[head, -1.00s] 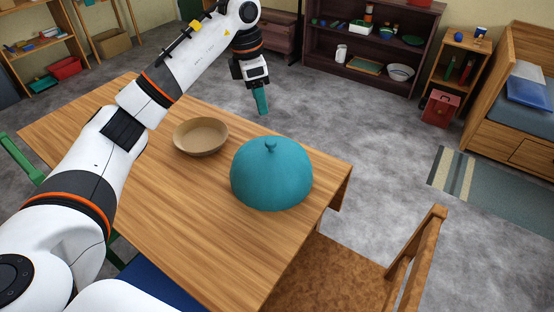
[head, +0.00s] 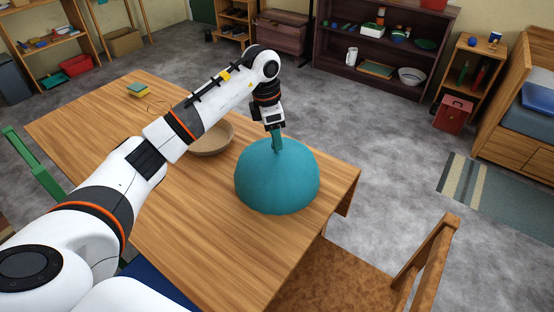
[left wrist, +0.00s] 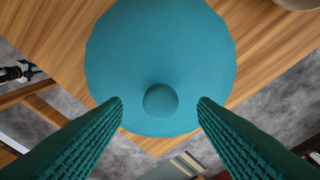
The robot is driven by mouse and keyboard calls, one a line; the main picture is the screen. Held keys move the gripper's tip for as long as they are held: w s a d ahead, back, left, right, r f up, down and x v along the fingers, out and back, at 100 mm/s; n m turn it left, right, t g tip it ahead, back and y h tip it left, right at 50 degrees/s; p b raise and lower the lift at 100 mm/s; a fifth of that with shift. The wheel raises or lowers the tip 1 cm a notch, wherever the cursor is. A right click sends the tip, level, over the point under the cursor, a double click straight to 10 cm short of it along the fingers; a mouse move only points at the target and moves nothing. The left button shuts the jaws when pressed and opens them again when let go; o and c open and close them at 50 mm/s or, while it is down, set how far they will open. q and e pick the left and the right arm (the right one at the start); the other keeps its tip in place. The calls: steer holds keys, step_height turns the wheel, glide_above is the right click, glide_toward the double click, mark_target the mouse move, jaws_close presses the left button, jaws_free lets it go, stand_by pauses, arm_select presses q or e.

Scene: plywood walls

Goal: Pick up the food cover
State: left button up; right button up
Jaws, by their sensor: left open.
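The food cover (head: 277,182) is a teal dome with a small knob on top. It sits on the wooden table near its right edge. In the left wrist view the dome (left wrist: 160,50) fills the upper middle, and its round knob (left wrist: 160,100) lies between my two finger pads. My left gripper (head: 278,146) is at the top of the dome, pointing down, with its fingers hiding the knob in the head view. It is open, with a gap on each side of the knob in the left wrist view (left wrist: 160,110). My right gripper is not in view.
A tan bowl (head: 212,139) stands on the table (head: 180,222) left of the cover, partly behind my left arm. Small yellow and green items (head: 138,90) lie at the far left corner. A wooden chair (head: 350,272) stands at the table's right side.

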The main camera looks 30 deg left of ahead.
arm_select(q)
steer(key=shift+w+d+f, duration=0.1)
steer(key=shift+w+f, duration=0.05)
steer(key=shift+f, duration=1.15)
jaws_close()
steer(key=shift+r, duration=0.15)
